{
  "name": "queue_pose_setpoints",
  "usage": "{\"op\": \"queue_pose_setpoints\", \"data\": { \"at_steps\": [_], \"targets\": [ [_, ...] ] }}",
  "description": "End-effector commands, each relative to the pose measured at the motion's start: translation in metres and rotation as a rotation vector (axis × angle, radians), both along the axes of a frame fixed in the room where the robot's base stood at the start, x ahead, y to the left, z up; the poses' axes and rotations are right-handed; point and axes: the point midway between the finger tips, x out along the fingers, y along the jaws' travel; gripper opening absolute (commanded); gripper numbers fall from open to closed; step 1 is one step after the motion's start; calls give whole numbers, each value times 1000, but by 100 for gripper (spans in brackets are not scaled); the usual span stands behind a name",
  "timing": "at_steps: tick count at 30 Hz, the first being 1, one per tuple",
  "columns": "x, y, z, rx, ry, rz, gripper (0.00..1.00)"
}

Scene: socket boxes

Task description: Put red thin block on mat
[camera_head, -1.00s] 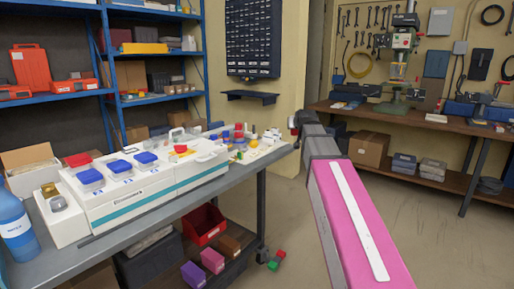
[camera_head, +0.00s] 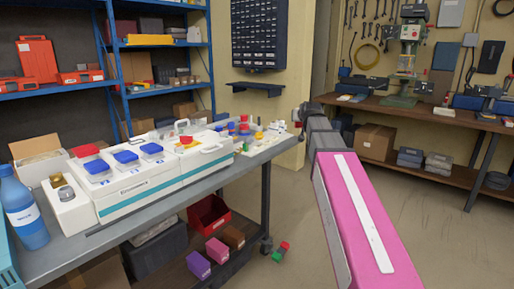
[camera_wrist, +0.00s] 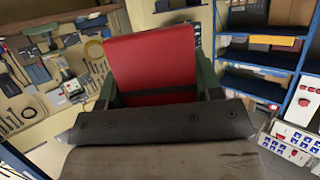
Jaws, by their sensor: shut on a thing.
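My gripper (camera_wrist: 155,82) is shut on a red thin block (camera_wrist: 152,58). In the wrist view the block's broad flat red face fills the space between the two dark green fingers. In the head view my pink arm reaches forward on the right, and its far end is small, dark and foreshortened near the far end of the grey workbench (camera_head: 215,180). I cannot make out the block there. I cannot clearly pick out a mat in either view.
The workbench holds a white case (camera_head: 150,185) with blue and red lids, a blue bottle (camera_head: 27,215) and several small coloured items. A red bin (camera_head: 208,215) and coloured boxes sit underneath. Small red and green blocks (camera_head: 281,252) lie on the floor. A wooden bench (camera_head: 450,118) stands behind.

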Motion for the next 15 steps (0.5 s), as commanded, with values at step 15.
{"op": "queue_pose_setpoints", "data": {
  "at_steps": [15],
  "targets": [
    [40,162,-39,3,2,587,30]
  ]
}}
